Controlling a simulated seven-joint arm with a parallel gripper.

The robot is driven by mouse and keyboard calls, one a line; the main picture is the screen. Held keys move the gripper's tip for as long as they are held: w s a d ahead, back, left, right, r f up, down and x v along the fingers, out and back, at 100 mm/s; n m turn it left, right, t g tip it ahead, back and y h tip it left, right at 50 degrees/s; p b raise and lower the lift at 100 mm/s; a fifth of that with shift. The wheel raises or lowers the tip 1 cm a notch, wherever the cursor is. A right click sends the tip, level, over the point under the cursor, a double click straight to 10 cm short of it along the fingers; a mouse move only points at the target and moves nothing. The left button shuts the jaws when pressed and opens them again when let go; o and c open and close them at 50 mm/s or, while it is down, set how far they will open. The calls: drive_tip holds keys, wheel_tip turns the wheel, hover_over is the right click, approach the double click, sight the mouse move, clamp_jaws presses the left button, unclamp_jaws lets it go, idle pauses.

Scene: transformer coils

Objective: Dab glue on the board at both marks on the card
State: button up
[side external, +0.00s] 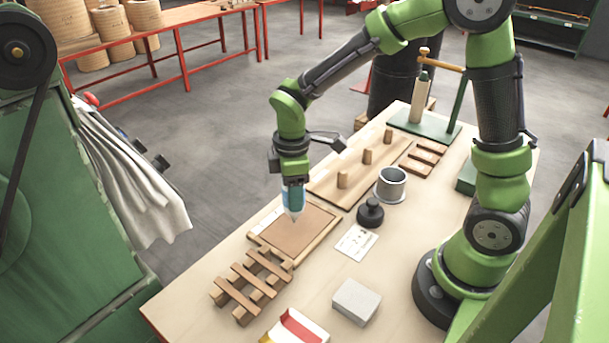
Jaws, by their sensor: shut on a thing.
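My gripper (293,180) points down, shut on a glue bottle (293,201) with a bluish body and a pale tapered nozzle. The bottle is upright with its nozzle down, over the back part of a flat brown board (300,235) in a light wooden frame. I cannot tell whether the nozzle tip touches the board. No glue on the board can be made out at this size. The white card (356,243) lies flat on the table to the right of the board; its small dark marks are too small to read.
A black-knobbed weight (370,213) and a grey cup (390,184) stand right of the board. A pegged plank (335,185) lies behind it. A slatted wooden rack (250,285) is in front, with a grey block (356,301) and a red-yellow box (295,328) near the front edge.

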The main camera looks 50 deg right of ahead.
drive_tip(key=shift+f, duration=0.4)
idle(0.4)
drive_tip(key=shift+r, duration=0.1)
drive_tip(key=shift+r, duration=2.45)
drive_tip(key=d+f, duration=0.4)
drive_tip(key=d, duration=0.1)
drive_tip(key=shift+f, duration=0.15)
drive_tip(key=shift+f, duration=0.4)
